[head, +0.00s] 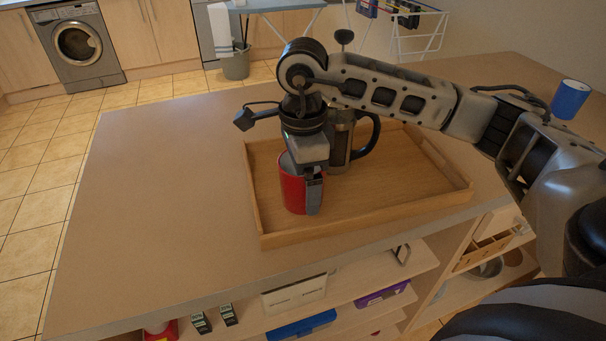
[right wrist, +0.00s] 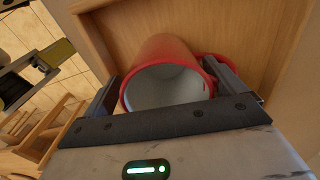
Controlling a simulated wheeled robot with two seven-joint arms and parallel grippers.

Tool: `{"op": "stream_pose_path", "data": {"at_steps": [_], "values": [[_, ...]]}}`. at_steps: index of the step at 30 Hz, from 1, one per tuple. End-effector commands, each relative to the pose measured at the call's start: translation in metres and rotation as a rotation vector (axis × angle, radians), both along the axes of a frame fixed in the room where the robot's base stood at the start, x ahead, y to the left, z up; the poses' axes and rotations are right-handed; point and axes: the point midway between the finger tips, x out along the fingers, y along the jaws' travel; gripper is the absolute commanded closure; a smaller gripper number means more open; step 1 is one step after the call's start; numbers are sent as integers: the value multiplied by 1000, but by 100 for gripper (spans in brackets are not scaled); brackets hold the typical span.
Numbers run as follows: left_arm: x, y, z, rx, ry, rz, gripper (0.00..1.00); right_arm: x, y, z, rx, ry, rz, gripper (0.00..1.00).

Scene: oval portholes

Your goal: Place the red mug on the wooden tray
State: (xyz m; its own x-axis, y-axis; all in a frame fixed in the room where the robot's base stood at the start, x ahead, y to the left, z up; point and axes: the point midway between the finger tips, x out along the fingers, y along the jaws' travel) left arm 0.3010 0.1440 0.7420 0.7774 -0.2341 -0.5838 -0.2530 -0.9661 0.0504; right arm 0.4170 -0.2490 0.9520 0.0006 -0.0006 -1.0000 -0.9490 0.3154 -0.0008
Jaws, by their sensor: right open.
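The red mug (head: 292,190) stands on the wooden tray (head: 365,221), near its left end. In the right wrist view the mug (right wrist: 168,46) shows its pale inside and its red handle at the right. The tray also fills the back of that view (right wrist: 252,28). My right gripper (head: 303,178) is over the mug from above, jaws open. In the right wrist view its fingers (right wrist: 170,88) lie on either side of the mug's rim, with the mug between them. My left gripper is not in view.
A metal pot with a black handle (head: 363,148) stands on the tray just behind my right gripper. A blue cup (head: 570,99) stands on the counter at the far right. The counter left of the tray (head: 170,200) is clear. Shelves with boxes lie below the front edge.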

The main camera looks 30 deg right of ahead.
Motion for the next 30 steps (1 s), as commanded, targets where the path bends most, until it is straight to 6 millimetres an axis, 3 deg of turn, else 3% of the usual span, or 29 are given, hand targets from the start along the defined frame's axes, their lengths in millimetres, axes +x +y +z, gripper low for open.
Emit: {"op": "stream_pose_path", "data": {"at_steps": [5,18,30], "values": [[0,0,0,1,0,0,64,1,0,22,1,-4,0,5],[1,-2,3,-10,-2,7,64,1,0,112,-1,-4,1,5],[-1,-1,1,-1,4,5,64,0,0,122,0,1,0,5]]}}
